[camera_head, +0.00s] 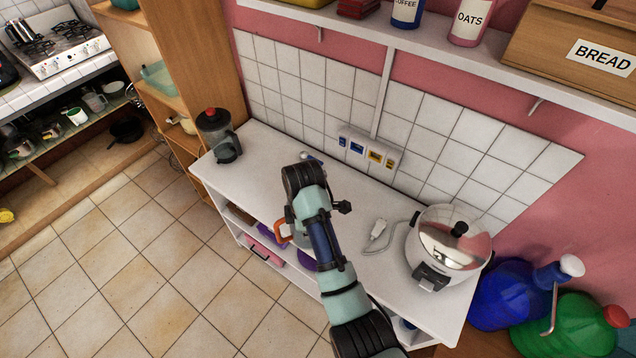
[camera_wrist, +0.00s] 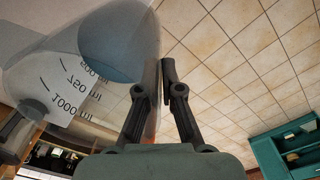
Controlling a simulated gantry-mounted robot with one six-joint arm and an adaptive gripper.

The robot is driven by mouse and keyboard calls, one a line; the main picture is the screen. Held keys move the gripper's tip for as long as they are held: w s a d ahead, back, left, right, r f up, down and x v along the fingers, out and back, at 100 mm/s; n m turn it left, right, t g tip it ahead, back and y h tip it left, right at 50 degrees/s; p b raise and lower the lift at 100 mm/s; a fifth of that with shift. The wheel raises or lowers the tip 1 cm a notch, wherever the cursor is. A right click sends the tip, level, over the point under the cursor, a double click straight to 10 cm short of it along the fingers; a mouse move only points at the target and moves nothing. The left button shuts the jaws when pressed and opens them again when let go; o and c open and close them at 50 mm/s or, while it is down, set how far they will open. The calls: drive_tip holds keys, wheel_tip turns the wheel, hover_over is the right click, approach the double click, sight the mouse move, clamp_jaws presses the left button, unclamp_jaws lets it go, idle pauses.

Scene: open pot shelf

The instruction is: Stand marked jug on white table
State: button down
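The marked jug is clear, with dark ml marks, and fills the left of the wrist view (camera_wrist: 85,85). The marks appear upside down there. The white table (camera_head: 262,165) runs along the tiled wall. My gripper (camera_wrist: 161,78) has its fingers close together, with the jug's thin wall between them. In the head view the fingers are hidden behind my arm. I cannot tell whether the jug touches the table.
A blender (camera_head: 218,137) stands at the table's left end, and a rice cooker (camera_head: 448,245) with a plug (camera_head: 378,230) at the right. A socket strip (camera_head: 367,150) is on the wall. The tabletop between blender and arm is mostly clear. Purple items (camera_head: 268,235) sit on the shelf below.

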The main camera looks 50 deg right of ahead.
drive_tip(key=s+d+r+n+p, duration=0.5)
drive_tip(key=s+d+r+p, duration=0.4)
drive_tip(key=s, duration=0.3)
wheel_tip(320, 180, down, 20)
drive_tip(key=d+b, duration=0.1)
drive_tip(key=b, duration=0.7)
drive_tip(key=shift+d, duration=0.35)
drive_tip(key=shift+f+b, duration=0.1)
drive_tip(key=shift+b, duration=0.2)
drive_tip(key=c, duration=1.3)
unclamp_jaws()
